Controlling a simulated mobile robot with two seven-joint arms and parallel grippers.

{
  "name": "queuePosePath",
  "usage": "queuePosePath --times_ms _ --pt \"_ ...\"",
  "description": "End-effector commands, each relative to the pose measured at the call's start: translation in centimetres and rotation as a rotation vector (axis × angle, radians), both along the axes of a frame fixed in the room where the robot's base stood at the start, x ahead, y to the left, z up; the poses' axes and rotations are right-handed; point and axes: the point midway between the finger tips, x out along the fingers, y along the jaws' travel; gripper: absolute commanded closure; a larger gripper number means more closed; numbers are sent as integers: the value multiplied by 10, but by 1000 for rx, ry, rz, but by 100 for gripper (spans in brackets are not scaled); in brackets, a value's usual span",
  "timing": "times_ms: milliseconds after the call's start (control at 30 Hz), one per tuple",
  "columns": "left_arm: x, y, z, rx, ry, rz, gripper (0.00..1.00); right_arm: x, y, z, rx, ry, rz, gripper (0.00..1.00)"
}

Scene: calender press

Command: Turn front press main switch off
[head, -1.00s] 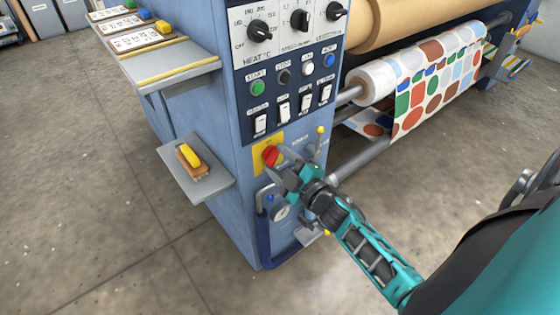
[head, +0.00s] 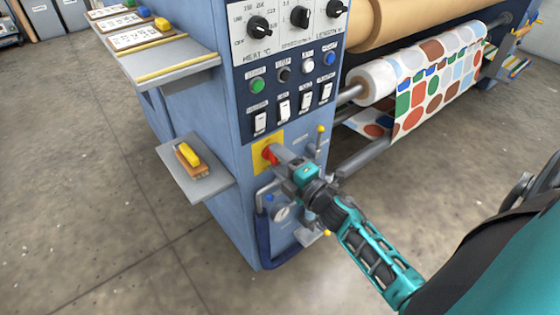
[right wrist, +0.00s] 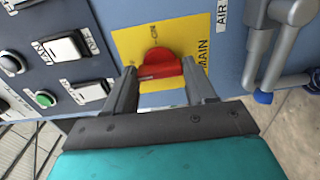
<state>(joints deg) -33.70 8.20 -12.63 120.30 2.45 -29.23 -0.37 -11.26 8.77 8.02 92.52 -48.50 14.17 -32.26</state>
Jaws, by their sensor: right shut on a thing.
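The main switch is a red rotary knob (right wrist: 160,68) on a yellow plate (right wrist: 128,45) marked "MAIN" and "ON" in the right wrist view. In the head view the red knob (head: 268,155) shows on its yellow plate (head: 260,163), low on the blue press front, partly hidden by my gripper. My right gripper (right wrist: 158,82) has a finger on either side of the knob and is shut on it. It also shows in the head view (head: 276,153), with its arm coming from the lower right. My left gripper is not in view.
Above the switch are rocker switches (head: 283,109), a green button (head: 257,85) and black dials (head: 259,28). A pipe and a gauge (head: 282,213) sit just below my gripper. A small shelf (head: 213,182) with a yellow-handled brush (head: 188,156) juts out at the left.

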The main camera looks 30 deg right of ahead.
Motion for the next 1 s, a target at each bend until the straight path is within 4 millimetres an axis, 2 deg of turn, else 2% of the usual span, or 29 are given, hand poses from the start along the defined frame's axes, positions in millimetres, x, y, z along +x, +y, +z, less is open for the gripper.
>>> queuePosePath --times_ms 467,500,733,1000 --pt "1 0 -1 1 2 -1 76 0 0 -1 -18 1 0 75" --pt "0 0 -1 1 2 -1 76 0 0 -1 -18 1 0 41" --pt "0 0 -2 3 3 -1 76 0 0 0 -15 0 0 19" --pt "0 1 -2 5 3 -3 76 -2 0 0 -13 0 0 19"
